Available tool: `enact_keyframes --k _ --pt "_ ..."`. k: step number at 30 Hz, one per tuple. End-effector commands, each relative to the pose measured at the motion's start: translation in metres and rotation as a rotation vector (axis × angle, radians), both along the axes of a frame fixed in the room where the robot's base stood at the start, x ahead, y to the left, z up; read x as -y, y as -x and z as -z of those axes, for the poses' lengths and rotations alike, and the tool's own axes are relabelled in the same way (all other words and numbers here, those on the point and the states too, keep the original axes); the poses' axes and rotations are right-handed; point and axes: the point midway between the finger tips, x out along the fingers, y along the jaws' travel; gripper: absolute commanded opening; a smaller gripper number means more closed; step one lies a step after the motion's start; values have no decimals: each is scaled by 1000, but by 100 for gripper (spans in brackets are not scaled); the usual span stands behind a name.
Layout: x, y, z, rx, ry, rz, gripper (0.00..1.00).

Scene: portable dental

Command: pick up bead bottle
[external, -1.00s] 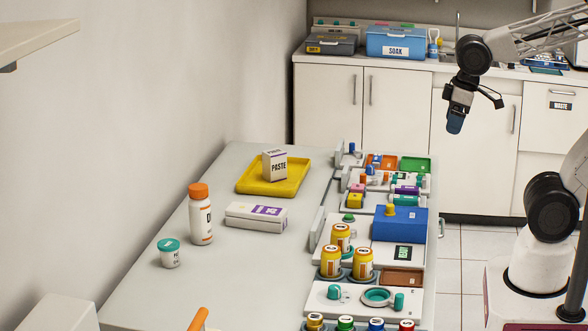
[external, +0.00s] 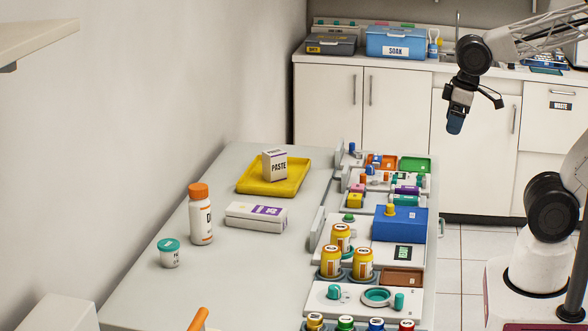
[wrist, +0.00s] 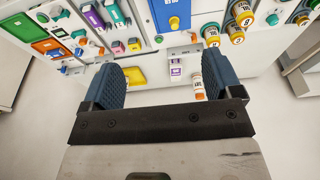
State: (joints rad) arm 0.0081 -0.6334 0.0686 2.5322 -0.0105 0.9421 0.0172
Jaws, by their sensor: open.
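No label reading "bead" can be made out, so I cannot tell which container is the bead bottle. A white bottle with an orange cap (external: 201,215) stands upright on the table's left side; it also shows small in the wrist view (wrist: 198,88). A short white jar with a teal lid (external: 169,254) stands in front of it. Several yellow bottles (external: 340,237) stand in a group at the table's right; they show at upper right in the wrist view (wrist: 237,33). My gripper (external: 455,122) hangs in the air beyond the table's right side, its blue fingers (wrist: 163,82) open and empty.
A yellow tray (external: 252,187) holds a PASTE box (external: 275,167). A white and purple box (external: 256,217) lies in front of it. Modules with knobs, a blue box (external: 400,224) and small bins crowd the table's right side. Cabinets (external: 400,105) stand behind; the table's left front is mostly clear.

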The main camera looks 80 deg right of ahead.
Motion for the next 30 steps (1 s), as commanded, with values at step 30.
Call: enact_keyframes --k 30 --pt "21 -176 -19 330 116 -22 84"
